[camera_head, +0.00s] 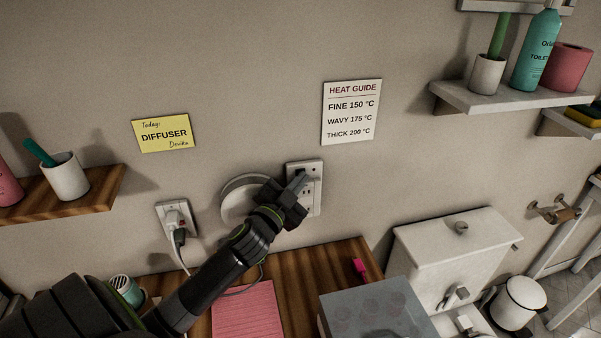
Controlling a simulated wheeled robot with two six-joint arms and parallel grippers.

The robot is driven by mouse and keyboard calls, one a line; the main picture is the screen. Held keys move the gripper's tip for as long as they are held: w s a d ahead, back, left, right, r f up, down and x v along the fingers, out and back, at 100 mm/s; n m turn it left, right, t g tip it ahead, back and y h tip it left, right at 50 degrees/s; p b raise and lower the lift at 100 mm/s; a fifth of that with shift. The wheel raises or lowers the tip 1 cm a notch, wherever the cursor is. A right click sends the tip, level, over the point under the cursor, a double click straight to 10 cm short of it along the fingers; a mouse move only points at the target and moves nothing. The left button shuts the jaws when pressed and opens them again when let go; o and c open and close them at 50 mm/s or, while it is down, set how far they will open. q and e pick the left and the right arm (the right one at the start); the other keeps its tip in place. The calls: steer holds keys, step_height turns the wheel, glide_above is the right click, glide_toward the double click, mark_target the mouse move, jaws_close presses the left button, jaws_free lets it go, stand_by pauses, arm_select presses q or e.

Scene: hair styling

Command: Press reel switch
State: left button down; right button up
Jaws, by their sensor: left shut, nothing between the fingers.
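A white wall panel (313,201) with dark socket openings is on the wall in the middle of the view. A round pale reel-like disc (237,190) is just left of it, partly hidden behind my arm. My left gripper (300,179) is shut and empty, with its fingertips in front of the upper part of the panel. I cannot tell whether they touch it. The gripper covers the panel's left side, and I cannot make out a switch there. My right gripper is out of view.
A wall outlet (165,210) with a plugged-in cord is to the left. Below is a wooden counter (325,258) with a pink towel (246,312), a grey box (372,305) and a small pink item (360,268). A toilet (455,245) stands right. Shelves flank the wall.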

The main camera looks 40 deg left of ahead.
arm_select(q)
steer(key=shift+w+a, duration=0.1)
steer(key=shift+a, duration=0.05)
stand_by(0.5)
steer(key=shift+s+d+p, duration=0.3)
steer(key=shift+s+d, duration=0.25)
steer(key=shift+d, duration=0.05)
steer(key=s+d+p, duration=0.2)
steer(key=s+d, duration=0.1)
steer(key=shift+s+d, duration=0.1)
steer(key=shift+d, duration=0.3)
stand_by(0.5)
